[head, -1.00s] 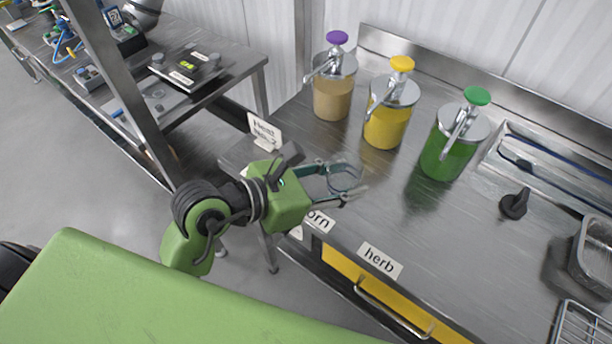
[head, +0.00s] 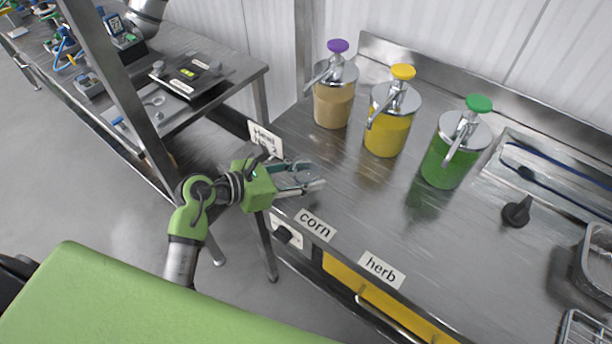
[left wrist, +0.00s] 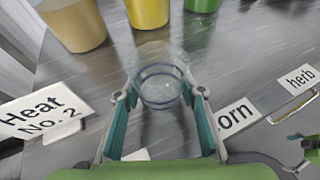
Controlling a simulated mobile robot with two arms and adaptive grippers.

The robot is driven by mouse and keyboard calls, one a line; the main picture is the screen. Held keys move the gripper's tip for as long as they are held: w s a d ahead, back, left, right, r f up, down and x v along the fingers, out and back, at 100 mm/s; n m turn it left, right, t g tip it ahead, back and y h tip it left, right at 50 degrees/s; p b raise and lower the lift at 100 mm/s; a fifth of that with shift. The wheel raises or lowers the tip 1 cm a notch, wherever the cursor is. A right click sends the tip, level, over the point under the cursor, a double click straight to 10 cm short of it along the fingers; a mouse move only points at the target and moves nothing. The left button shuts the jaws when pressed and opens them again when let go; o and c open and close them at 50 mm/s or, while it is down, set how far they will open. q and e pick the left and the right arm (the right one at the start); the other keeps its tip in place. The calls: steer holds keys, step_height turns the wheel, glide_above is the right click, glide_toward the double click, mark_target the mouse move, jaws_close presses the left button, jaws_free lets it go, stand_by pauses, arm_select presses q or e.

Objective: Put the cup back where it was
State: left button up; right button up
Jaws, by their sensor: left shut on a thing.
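A clear, see-through cup (left wrist: 160,72) is between the two teal fingers of my left gripper (left wrist: 162,98) in the left wrist view. The gripper is shut on it. In the head view my left gripper (head: 300,178) is at the left end of the steel counter, behind the corn label, and the cup (head: 304,170) shows only faintly. I cannot tell whether the cup touches the counter. A green and dark part at the right edge of the left wrist view looks like my right gripper (left wrist: 306,149), cut off by the frame.
Pump jars with purple (head: 334,100), yellow (head: 388,120) and green (head: 455,150) tops stand behind the gripper. A heat sign (head: 265,138) stands at the counter's left edge. Corn (head: 315,225) and herb (head: 382,269) labels lie along the front. The counter's middle is clear.

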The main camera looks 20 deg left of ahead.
arm_select(q)
steer(key=shift+f, duration=0.6)
arm_select(e)
steer(key=shift+d+r, duration=0.25)
steer(key=shift+d, duration=0.05)
arm_select(q)
steer(key=shift+f, duration=0.1)
steer(key=o, duration=1.2)
arm_select(e)
steer(key=shift+f, duration=0.1)
arm_select(q)
steer(key=b+v, duration=0.2)
steer(key=v, duration=1)
steer(key=shift+b, duration=0.35)
arm_select(e)
steer(key=f, duration=0.2)
steer(key=shift+a+f, duration=0.25)
steer(key=shift+f, duration=0.05)
